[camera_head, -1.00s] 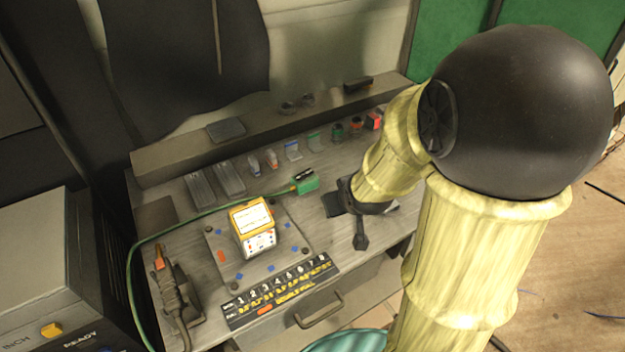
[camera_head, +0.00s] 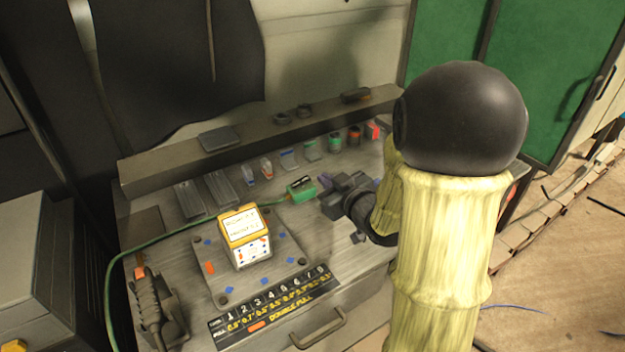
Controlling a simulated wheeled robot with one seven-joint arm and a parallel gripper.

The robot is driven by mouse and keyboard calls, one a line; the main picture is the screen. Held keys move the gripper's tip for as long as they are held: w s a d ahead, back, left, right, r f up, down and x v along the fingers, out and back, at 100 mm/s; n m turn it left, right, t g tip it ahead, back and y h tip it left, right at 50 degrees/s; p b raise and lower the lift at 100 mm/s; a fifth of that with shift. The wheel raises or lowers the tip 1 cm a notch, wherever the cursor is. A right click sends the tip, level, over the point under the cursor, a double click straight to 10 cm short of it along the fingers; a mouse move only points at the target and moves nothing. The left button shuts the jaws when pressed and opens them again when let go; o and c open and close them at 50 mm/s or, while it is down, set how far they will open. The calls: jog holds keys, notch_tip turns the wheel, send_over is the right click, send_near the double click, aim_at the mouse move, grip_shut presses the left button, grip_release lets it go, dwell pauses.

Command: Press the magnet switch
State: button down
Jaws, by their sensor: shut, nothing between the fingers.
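A small green box with a black top piece (camera_head: 301,187), which I take to be the magnet switch, lies on the grey workbench (camera_head: 190,250) at the end of a green cable. My gripper (camera_head: 324,194) is just to the right of this box, low over the bench and pointing left toward it. Its dark fingers are shut and empty. Whether a fingertip touches the green box I cannot tell. My own arm hides the right part of the bench.
A yellow and white box (camera_head: 246,240) stands on a grey plate in front of the green box. A numbered strip (camera_head: 270,305) lies along the front edge. Several small coloured items stand behind, before a raised ledge (camera_head: 180,170). A dark tool (camera_head: 155,308) lies at left.

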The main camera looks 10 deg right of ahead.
jog(key=p, duration=0.1)
send_over(309, 189)
notch_tip(309, 189, down, 2)
notch_tip(309, 189, down, 3)
jog(key=shift+s+r, duration=0.1)
jog(key=shift+d+f, duration=0.15)
jog(key=shift+f, duration=0.6)
jog(key=shift+f, duration=0.15)
